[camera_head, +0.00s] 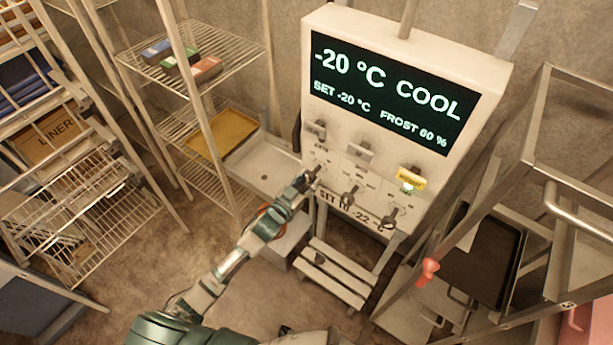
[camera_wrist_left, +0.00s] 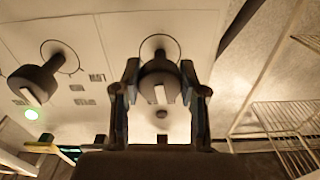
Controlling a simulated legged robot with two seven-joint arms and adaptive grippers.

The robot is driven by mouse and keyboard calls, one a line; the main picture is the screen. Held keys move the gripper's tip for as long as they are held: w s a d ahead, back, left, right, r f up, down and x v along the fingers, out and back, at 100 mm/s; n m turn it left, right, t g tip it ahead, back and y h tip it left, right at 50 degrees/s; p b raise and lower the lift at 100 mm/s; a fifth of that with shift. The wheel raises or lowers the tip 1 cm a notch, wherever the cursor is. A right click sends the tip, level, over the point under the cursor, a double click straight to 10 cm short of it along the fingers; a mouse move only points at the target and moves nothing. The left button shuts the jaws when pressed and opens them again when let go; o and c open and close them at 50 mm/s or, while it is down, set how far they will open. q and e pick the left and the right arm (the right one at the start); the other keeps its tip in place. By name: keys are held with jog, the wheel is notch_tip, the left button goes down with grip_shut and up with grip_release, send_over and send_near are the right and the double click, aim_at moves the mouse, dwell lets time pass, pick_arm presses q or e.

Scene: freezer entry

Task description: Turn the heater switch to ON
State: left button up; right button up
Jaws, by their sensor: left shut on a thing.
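A white control panel (camera_head: 405,60) has a lit display reading -20 °C, COOL, SET -20 °C and FROST 60 %. Dark rotary knobs sit in a row low on it: a middle knob (camera_head: 349,195), a right knob (camera_head: 392,216), and a left knob partly hidden by my gripper. The small labels are too blurred to tell which is the heater switch. My left gripper (camera_head: 308,180) is shut on the left knob. In the left wrist view, this knob (camera_wrist_left: 159,76) is between the fingers, its white pointer mark showing. My right gripper is out of view.
A yellow tag (camera_head: 410,178) and a green light are above the right knob. Wire shelves (camera_head: 215,65) stand at left, with boxes and a yellow tray (camera_head: 222,131). A metal rack with a dark tray (camera_head: 482,262) stands close at right. A slatted step stool (camera_head: 335,273) is below the panel.

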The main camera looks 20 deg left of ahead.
pick_arm(q)
jog(key=m+p, duration=0.1)
jog(key=m, duration=0.3)
jog(key=shift+a+r+m+p, duration=0.1)
jog(key=shift+r+m+p, duration=0.05)
jog(key=shift+m+p, duration=0.2)
jog(key=shift+w+m+p, duration=0.1)
jog(key=shift+m+p, duration=0.45)
jog(key=shift+m, duration=1.4)
jog(key=o, duration=1.2)
jog(key=shift+c, duration=0.2)
jog(key=shift+s+a, duration=0.15)
jog(key=shift+s, duration=0.05)
jog(key=v, duration=1.1)
jog(key=shift+s+a, duration=0.15)
jog(key=shift+s, duration=0.2)
